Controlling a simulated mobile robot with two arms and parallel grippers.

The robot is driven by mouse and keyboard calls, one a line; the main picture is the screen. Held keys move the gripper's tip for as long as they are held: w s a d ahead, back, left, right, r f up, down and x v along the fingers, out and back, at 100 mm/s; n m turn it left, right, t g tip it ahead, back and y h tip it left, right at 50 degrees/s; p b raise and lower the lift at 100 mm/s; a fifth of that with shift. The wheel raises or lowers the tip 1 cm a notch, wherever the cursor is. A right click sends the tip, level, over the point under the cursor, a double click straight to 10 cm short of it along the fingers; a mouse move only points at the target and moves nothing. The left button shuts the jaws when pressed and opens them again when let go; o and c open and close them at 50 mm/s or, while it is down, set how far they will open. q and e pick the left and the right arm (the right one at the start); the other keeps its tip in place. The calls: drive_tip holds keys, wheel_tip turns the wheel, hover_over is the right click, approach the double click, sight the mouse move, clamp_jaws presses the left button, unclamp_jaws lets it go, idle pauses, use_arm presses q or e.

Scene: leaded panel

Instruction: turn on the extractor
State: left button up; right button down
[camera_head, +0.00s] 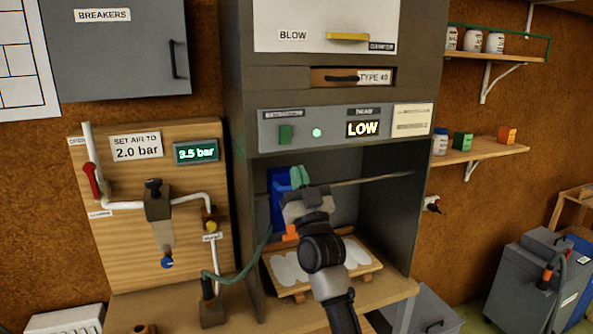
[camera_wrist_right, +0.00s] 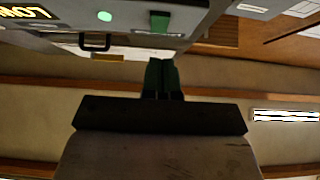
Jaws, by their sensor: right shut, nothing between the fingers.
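The hood (camera_head: 250,125) has a grey control strip (camera_head: 340,141) across its front. On it are a green switch (camera_head: 285,134), a lit green lamp (camera_head: 316,133) and a display (camera_head: 362,128) reading LOW. My right gripper (camera_head: 300,176) is shut and empty, in front of the hood opening and below the switch. In the right wrist view the shut fingers (camera_wrist_right: 162,62) point at the green switch (camera_wrist_right: 160,22), with a visible gap; the lamp (camera_wrist_right: 104,16) is beside it. The switch's position is unclear. My left gripper is not in view.
Inside the hood are a thin rod (camera_head: 372,179), a blue item (camera_head: 276,207) and a wooden tray (camera_head: 372,268) with pale pieces. An air board (camera_head: 125,245) reading 3.5 bar stands left, with a green hose (camera_head: 238,276). Shelves (camera_head: 482,150) are right.

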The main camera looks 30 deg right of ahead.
use_arm(q)
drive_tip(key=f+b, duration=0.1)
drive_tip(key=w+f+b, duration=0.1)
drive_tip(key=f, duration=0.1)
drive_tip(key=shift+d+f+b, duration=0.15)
drive_tip(key=shift+b, duration=0.15)
use_arm(e)
drive_tip(key=v, duration=0.4)
drive_tip(key=f+v, duration=0.1)
drive_tip(key=shift+w+f, duration=0.1)
drive_tip(key=shift+f, duration=0.1)
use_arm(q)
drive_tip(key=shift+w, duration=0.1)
